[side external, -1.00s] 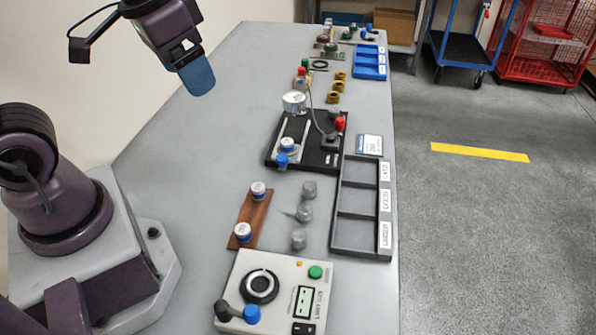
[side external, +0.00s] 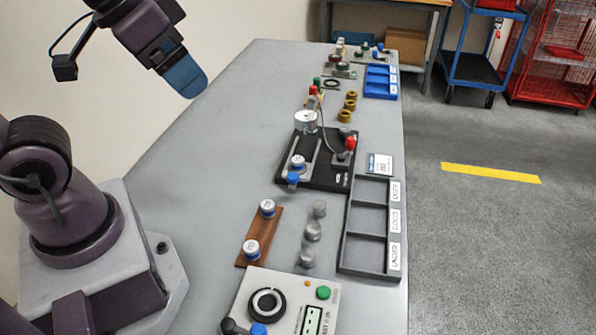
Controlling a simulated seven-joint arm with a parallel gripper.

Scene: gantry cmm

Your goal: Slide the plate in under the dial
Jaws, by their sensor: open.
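A black gauge base (side external: 330,172) stands mid-table with a white round dial (side external: 306,121) at its far left. A narrow grey plate (side external: 310,158) lies on the base on the near side of the dial. A round white-topped, blue-banded piece (side external: 298,161) sits on the plate. A blue knob (side external: 293,179) is at the plate's near end. My gripper (side external: 187,80) has blue fingers and hangs at upper left, well above the table and apart from the plate. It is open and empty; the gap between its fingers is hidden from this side.
A wooden strip (side external: 258,235) with two round pieces lies nearer. Beside it stand grey cylinders (side external: 312,231) and a three-compartment tray (side external: 346,262). A control box (side external: 290,290) is in front. A red knob (side external: 350,143) rises right of the dial. The table's left side is clear.

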